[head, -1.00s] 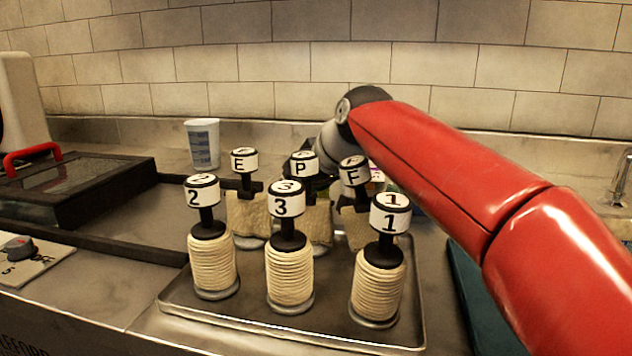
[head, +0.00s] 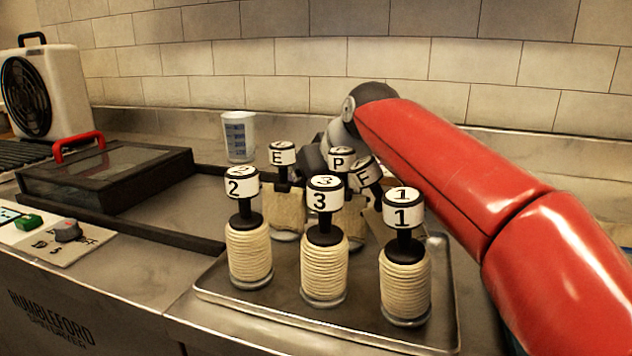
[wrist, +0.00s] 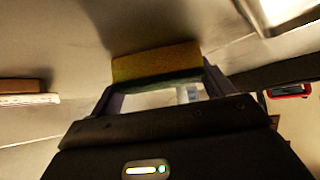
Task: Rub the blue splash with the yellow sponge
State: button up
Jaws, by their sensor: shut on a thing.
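The yellow sponge (wrist: 155,62), with a green layer along one side, sits between the fingers of my gripper (wrist: 160,84) in the wrist view. The gripper is shut on it. A grey work surface shows behind the sponge, but I cannot tell whether the sponge touches it. In the head view my red arm reaches in from the right, and its gripper end is hidden behind the lettered stamps. I cannot make out the blue splash in either view.
Several stamps with rope-wound bases, such as stamp 3 (head: 324,265), crowd a metal tray (head: 230,300) before my arm. A cup (head: 239,136) stands behind them. A black box with red handle (head: 78,144) and a fan heater (head: 45,90) stand left. A tiled wall closes the back.

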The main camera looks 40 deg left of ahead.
jog(key=shift+w+d+b, duration=0.55)
jog(key=shift+w+d, duration=0.05)
jog(key=shift+d, duration=1.2)
jog(key=shift+w+d+b, duration=0.55)
jog(key=shift+w+d, duration=0.05)
jog(key=shift+d, duration=1.25)
jog(key=shift+w+d+b, duration=0.55)
jog(key=shift+w+d, duration=0.05)
jog(key=shift+d, duration=1.2)
notch_tip(320, 180, up, 4)
jog(key=p, duration=0.3)
jog(key=shift+f, duration=0.1)
jog(key=shift+r+p, duration=0.35)
jog(key=shift+r, duration=0.8)
jog(key=shift+r, duration=0.1)
notch_tip(320, 180, up, 3)
jog(key=shift+f, duration=0.1)
